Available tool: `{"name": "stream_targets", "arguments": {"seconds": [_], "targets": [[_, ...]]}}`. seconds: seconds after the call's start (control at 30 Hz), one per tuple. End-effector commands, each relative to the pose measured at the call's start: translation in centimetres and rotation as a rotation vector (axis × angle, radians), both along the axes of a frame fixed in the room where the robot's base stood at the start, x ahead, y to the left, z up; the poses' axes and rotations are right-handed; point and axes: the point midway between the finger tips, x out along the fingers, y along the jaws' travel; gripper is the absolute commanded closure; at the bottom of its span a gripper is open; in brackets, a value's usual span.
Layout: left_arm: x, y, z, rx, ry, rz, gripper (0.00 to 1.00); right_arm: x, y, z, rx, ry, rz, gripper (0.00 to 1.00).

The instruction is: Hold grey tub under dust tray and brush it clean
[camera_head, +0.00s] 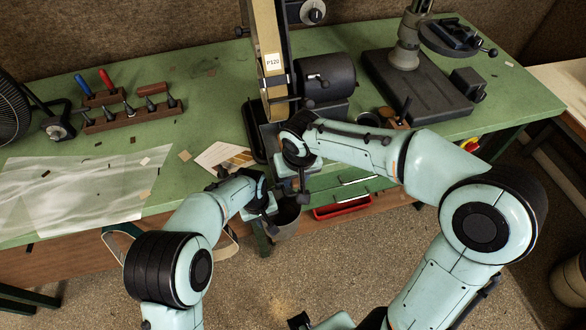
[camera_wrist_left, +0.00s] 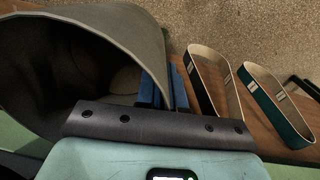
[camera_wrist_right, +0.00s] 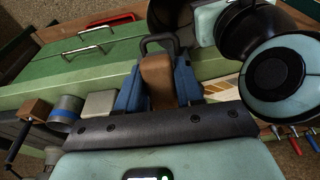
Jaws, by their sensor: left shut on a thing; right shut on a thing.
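The grey tub (camera_head: 287,222) hangs in front of the bench edge. My left gripper (camera_head: 264,208) is shut on its rim; in the left wrist view the blue fingers (camera_wrist_left: 164,88) pinch the wall of the open tub (camera_wrist_left: 135,38). My right gripper (camera_head: 303,178) is above and slightly right of the tub. In the right wrist view its blue fingers (camera_wrist_right: 158,88) are shut on a brown wooden handle (camera_wrist_right: 156,76), apparently the brush's. Its bristles are hidden. I cannot clearly make out the dust tray; my right arm covers the area below the sander.
The belt sander (camera_head: 270,65) stands behind my right gripper. A drill press (camera_head: 405,55) is at the back right, a tool rack (camera_head: 130,115) at the left. Sanding belts (camera_wrist_left: 215,80) hang on the bench front. A red tray (camera_head: 342,208) is right of the tub.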

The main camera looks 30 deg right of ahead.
Motion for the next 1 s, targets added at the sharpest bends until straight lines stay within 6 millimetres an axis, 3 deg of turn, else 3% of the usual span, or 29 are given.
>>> {"name": "stream_targets", "arguments": {"seconds": [0.5, 1.0], "targets": [[0.0, 0.0, 0.1, -0.001, -0.001, 0.0, 1.0, -3.6, 0.8, 1.1, 0.0, -0.001, 0.0, 0.94], [-0.8, 0.1, -0.1, -0.002, 0.0, -0.001, 1.0, -4.0, 0.9, 0.3, -0.001, 0.005, 0.0, 0.94]]}}
